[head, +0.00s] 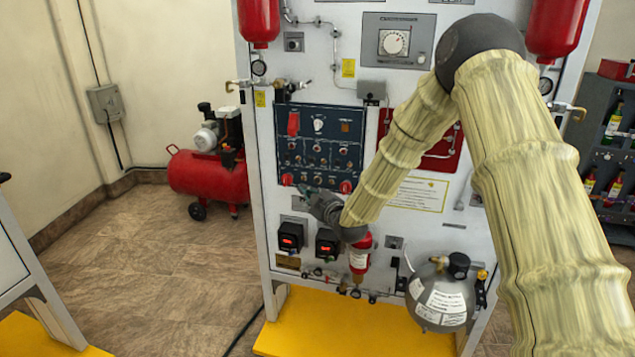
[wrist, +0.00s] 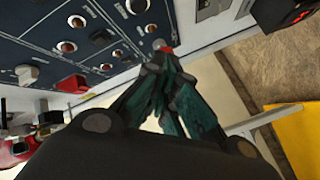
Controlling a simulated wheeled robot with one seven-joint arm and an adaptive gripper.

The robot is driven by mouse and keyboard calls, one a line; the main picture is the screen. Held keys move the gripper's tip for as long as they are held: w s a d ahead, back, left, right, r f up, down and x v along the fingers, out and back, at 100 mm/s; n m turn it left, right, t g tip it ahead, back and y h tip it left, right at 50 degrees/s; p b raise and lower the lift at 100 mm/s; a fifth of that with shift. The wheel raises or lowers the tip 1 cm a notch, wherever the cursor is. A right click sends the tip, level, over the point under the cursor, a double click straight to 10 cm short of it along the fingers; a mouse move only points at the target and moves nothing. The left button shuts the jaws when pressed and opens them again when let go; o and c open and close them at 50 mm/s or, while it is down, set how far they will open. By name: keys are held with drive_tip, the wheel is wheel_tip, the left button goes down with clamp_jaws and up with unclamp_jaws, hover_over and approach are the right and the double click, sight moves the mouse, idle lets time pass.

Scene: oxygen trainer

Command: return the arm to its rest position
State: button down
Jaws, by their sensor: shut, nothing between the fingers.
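My arm (head: 530,170), in a pale yellow ribbed sleeve, comes in from the right of the head view and bends down toward the white trainer panel. My gripper (head: 318,200) is in front of the panel, just below the dark blue control board (head: 320,138). In the wrist view my gripper (wrist: 162,52) has its dark green fingers closed together at the tips, with nothing between them. The tips are near the lower edge of the control board (wrist: 90,40). I cannot tell whether they touch the panel.
Below the gripper are two black boxes with red displays (head: 291,237), a small red cylinder (head: 360,255) and a grey tank (head: 440,297). A yellow base (head: 350,325) sticks out at the floor. A red compressor (head: 208,175) stands left; the floor there is clear.

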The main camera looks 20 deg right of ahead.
idle(0.4)
drive_tip(key=s+a+f+m+g+h+p, duration=0.1)
drive_tip(key=s+a+f+m+g, duration=0.2)
drive_tip(key=s+f, duration=1.15)
drive_tip(key=s+a+f+m+g+h, duration=0.1)
drive_tip(key=s+f+m+g, duration=0.4)
drive_tip(key=s+f, duration=0.95)
drive_tip(key=s+f+m+g, duration=0.2)
drive_tip(key=s+f+g, duration=0.2)
drive_tip(key=s, duration=1.2)
drive_tip(key=s+d+f+m+g+h, duration=0.1)
drive_tip(key=s+f+g, duration=0.3)
drive_tip(key=s, duration=1.2)
drive_tip(key=shift+s+f+m+g+h+p, duration=0.3)
drive_tip(key=shift+s+f+m+g+p, duration=0.1)
drive_tip(key=shift+f+m, duration=0.45)
drive_tip(key=shift+w, duration=0.1)
